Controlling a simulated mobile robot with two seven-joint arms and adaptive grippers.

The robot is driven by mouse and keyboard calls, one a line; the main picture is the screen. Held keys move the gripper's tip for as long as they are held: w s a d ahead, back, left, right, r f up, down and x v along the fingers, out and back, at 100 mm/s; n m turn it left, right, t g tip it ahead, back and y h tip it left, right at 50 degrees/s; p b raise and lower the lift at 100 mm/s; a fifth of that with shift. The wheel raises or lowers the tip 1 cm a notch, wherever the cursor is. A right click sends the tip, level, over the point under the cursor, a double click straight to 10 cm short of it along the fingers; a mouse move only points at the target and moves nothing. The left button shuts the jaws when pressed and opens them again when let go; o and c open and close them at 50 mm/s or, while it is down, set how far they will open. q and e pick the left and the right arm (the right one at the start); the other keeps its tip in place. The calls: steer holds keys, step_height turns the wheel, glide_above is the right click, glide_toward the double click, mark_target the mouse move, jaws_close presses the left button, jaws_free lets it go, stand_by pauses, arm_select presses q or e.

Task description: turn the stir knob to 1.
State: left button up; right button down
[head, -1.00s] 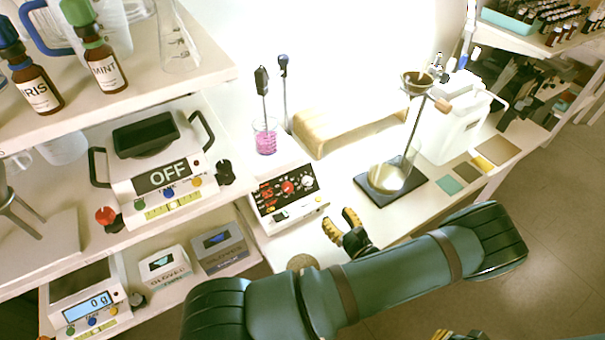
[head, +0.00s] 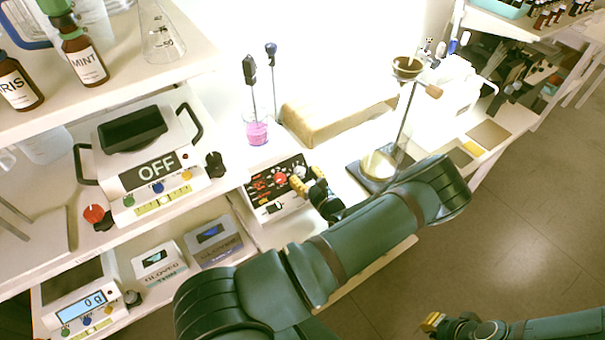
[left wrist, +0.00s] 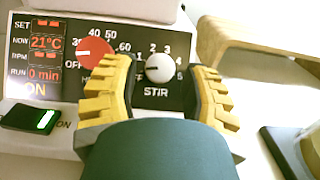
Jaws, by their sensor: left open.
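The hotplate stirrer (head: 262,195) stands on the bench, its black panel facing me. In the left wrist view its white stir knob (left wrist: 160,68) sits above the word STIR, with numbers arced over it. Its dark mark appears to point left. The red heat knob (left wrist: 93,52) is just left of it. My left gripper (left wrist: 162,82) is open, one yellow-padded finger on each side of the stir knob; whether they touch it I cannot tell. In the head view my left gripper (head: 308,183) partly covers the panel's right end. My right gripper (head: 437,322) is low in the head view, its opening unclear.
A beaker of pink liquid (head: 257,132) stands behind the stirrer. A wooden stand (head: 335,122) is behind right, and a flask on a dark-based stand (head: 378,165) is to the right.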

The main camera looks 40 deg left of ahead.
arm_select(q)
steer(key=shift+w+a, duration=0.15)
steer(key=shift+a, duration=0.4)
jaws_close()
